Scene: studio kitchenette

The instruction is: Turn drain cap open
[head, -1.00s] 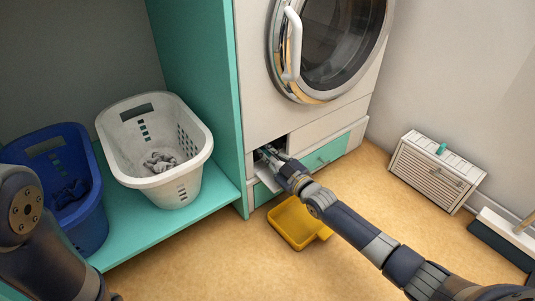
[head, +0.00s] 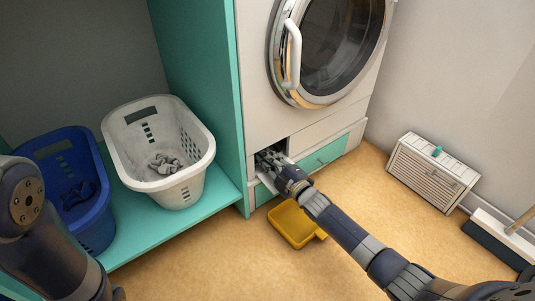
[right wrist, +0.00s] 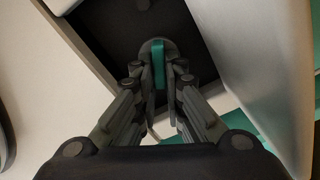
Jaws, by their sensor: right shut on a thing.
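The drain cap (right wrist: 158,50) shows in the right wrist view as a dark round disc with a teal grip bar, inside a dark recess low on the washing machine (head: 258,80). My right gripper (right wrist: 160,85) is at the recess, its fingers on both sides of the teal bar and shut on it. In the head view the right gripper (head: 272,158) reaches into the opening and hides the cap. The open flap (head: 267,189) hangs at the opening. Only my left arm shows at the left edge; its gripper is out of frame.
A yellow tray (head: 291,230) lies on the floor below the opening. A white basket (head: 195,180) and a blue basket (head: 95,225), both with cloths, stand on a teal shelf at left. A slatted white box (head: 430,172) stands by the right wall.

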